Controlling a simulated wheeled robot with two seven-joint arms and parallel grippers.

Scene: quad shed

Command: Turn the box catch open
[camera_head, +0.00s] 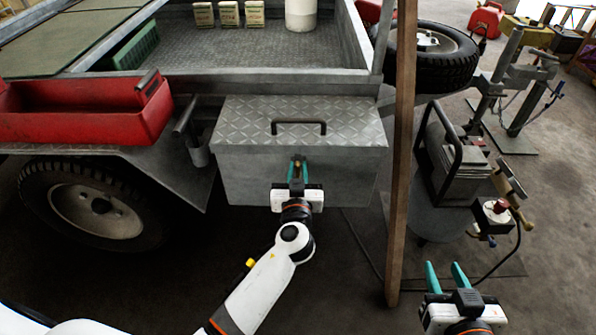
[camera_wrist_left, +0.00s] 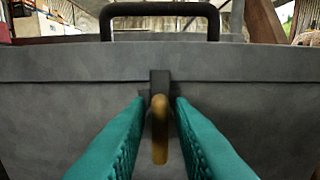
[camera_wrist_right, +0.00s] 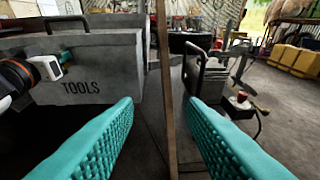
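The grey metal toolbox (camera_head: 345,170) has a diamond-plate lid (camera_head: 240,122) with a dark handle (camera_head: 299,128) and is closed. Its front reads "TOOLS" in the right wrist view (camera_wrist_right: 95,75). The catch (camera_wrist_left: 160,130) is a brass lever hanging upright from a dark mount (camera_wrist_left: 160,80) at the lid seam. My left gripper (camera_head: 298,175) is at the box front; in the left wrist view its teal fingers (camera_wrist_left: 155,125) stand open on both sides of the lever, with gaps visible. My right gripper (camera_head: 447,275) is open and empty, low at the right, away from the box.
A wooden post (camera_head: 402,150) stands just right of the box, between my two grippers. A red tray (camera_head: 85,115) sits on the fender at left, above a wheel (camera_head: 100,210).

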